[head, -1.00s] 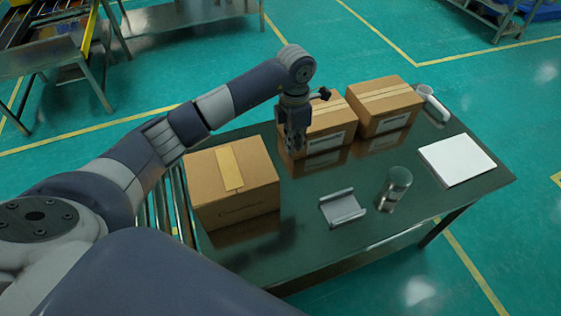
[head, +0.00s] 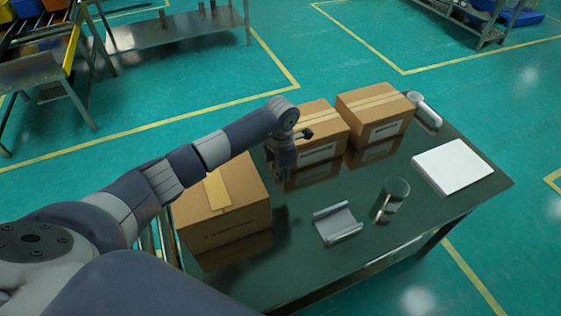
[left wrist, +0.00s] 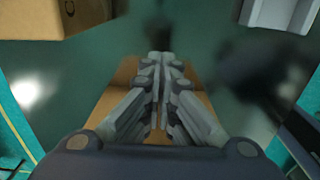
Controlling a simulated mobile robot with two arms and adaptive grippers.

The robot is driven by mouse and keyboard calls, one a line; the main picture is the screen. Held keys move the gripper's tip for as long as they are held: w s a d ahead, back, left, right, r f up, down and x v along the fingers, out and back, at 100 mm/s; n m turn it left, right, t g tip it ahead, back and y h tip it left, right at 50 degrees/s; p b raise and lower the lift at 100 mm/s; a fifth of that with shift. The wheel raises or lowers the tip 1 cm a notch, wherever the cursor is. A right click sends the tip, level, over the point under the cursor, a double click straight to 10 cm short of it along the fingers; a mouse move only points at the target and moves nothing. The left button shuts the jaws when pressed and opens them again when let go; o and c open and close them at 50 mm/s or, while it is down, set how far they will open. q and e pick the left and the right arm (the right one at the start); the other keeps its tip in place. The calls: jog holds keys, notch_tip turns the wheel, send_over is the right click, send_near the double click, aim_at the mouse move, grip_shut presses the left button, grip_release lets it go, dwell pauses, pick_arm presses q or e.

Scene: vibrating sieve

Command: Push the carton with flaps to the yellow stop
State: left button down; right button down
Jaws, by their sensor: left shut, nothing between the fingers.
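A brown carton (head: 240,222) with a yellow strip on top stands at the left end of the dark table; it also shows in the left wrist view (left wrist: 50,18). Its top looks flat; I cannot make out raised flaps on any carton. My left gripper (head: 282,172) is shut and empty, pointing down over the table, to the right of this carton and in front of a labelled carton (head: 320,122). Its closed fingers also show in the left wrist view (left wrist: 160,65). I cannot make out a yellow stop. My right gripper is not in view.
A second labelled carton (head: 375,105) stands behind right. A grey bracket (head: 338,223), a dark glossy cylinder (head: 392,198), a white pad (head: 452,166) and a white scanner-like object (head: 425,112) occupy the right side. A roller conveyor (head: 148,245) adjoins the table's left end.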

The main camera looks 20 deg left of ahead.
pick_arm(q)
notch_tip(320, 180, down, 2)
jog(key=shift+f, duration=0.1)
jog(key=s+a+p, duration=0.2)
jog(key=shift+s+a+p, duration=0.25)
jog(key=shift+s+p, duration=0.1)
jog(key=shift+s, duration=0.05)
jog(key=shift+s+a, duration=0.1)
